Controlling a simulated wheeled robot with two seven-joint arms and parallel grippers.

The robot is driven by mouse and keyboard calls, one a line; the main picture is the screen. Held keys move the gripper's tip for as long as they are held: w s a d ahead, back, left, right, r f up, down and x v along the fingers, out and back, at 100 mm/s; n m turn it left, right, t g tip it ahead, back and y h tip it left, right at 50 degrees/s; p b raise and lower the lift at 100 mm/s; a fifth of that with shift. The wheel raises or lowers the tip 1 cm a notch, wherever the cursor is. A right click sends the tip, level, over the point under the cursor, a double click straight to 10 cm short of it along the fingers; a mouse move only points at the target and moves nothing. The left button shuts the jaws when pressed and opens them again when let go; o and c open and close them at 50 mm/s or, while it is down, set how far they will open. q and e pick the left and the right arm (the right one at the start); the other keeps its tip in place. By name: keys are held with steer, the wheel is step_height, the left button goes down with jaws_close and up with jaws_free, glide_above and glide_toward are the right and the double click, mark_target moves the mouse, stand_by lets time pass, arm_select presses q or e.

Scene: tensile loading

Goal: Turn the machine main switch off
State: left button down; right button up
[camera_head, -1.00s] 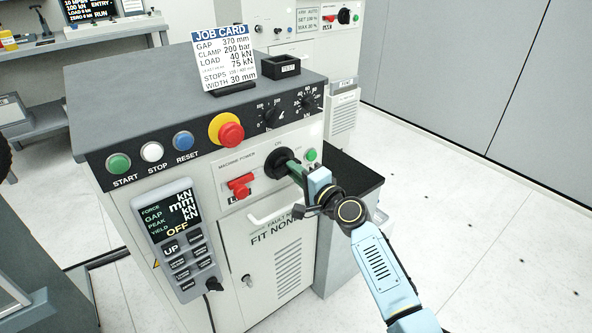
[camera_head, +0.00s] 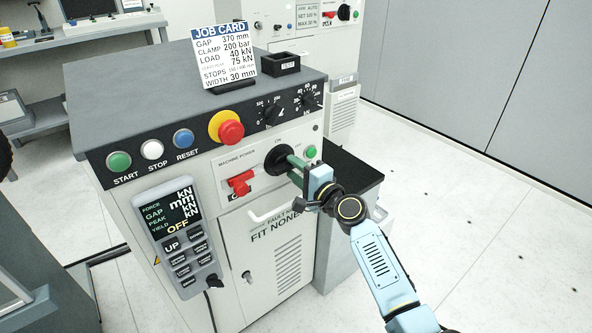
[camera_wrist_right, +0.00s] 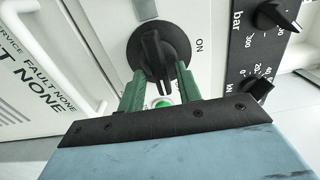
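The machine main switch is a black rotary knob (camera_head: 277,161) on the cabinet's front panel, to the right of the "MACHINE POWER" lettering. An "ON" mark is above it. In the right wrist view the knob (camera_wrist_right: 157,50) has its raised grip bar running up and down the picture, while "ON" is at the right. My right gripper (camera_head: 295,168) is at the knob. Its two green fingers (camera_wrist_right: 160,82) stand apart, one on each side of the bar, with visible gaps. Whether the tips touch the dial is unclear. My left gripper is not visible.
A red switch-like part (camera_head: 240,184) is left of the knob. A green button (camera_head: 311,152) is close to its right. A red emergency stop (camera_head: 230,131) sits above. A door handle (camera_head: 271,214) is below. A hanging pendant (camera_head: 176,238) reads OFF. Floor at right is clear.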

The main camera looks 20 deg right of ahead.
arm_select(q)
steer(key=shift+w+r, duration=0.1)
arm_select(e)
steer(key=shift+s, duration=0.1)
